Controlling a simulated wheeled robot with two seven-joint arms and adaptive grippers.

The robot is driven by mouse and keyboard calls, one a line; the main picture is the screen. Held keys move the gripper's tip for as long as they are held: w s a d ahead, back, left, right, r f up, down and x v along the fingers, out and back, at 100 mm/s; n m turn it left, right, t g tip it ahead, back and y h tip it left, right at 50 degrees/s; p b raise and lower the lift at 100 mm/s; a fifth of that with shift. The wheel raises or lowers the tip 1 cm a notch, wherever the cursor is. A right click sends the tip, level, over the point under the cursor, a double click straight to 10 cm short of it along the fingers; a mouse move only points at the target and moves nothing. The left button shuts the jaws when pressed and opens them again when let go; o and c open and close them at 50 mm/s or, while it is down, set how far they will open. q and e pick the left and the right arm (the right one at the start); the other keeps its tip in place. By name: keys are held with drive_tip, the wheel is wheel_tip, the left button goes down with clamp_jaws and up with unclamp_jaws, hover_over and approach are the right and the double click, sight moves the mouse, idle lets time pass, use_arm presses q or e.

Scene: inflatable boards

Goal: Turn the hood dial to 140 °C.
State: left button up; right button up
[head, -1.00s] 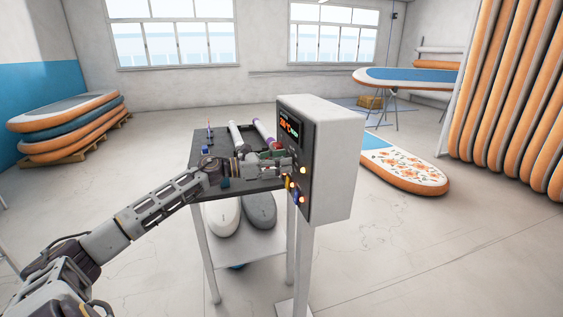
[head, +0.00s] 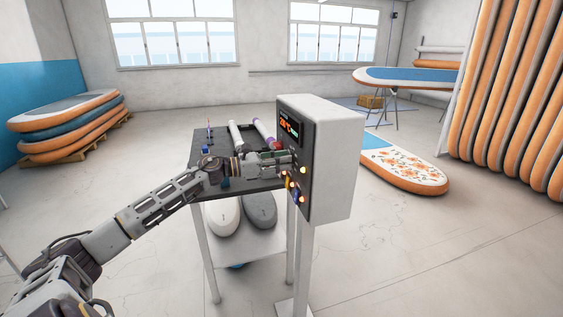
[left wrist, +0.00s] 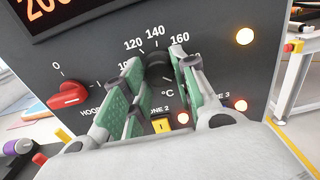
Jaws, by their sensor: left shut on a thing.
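The black hood dial (left wrist: 158,68) is on the front of the control box (head: 330,160). In the left wrist view, printed numbers including 120, 140 and 160 and a °C mark surround it. My left gripper (left wrist: 157,80) is shut on the dial, with a green-padded finger on either side. In the head view my left gripper (head: 284,158) reaches the box's face from the left and hides the dial. The fingers cover part of the scale, and I cannot tell which number the dial points to. My right gripper is not in view.
A lit display (head: 289,129) is above the dial. A red knob (left wrist: 68,95) is left of it, and a yellow switch (left wrist: 160,123) and orange lamps (left wrist: 184,146) are near the fingers. A dark table (head: 234,190) with rolled tubes lies under my left arm.

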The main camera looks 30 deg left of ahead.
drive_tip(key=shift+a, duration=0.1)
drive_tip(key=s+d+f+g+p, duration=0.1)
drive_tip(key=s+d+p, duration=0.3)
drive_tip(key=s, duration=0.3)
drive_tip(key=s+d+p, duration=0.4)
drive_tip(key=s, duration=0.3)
use_arm(q)
drive_tip(key=shift+r+n+p, duration=0.15)
drive_tip(key=shift+n+p, duration=5.7)
drive_tip(key=shift+n, duration=6.05)
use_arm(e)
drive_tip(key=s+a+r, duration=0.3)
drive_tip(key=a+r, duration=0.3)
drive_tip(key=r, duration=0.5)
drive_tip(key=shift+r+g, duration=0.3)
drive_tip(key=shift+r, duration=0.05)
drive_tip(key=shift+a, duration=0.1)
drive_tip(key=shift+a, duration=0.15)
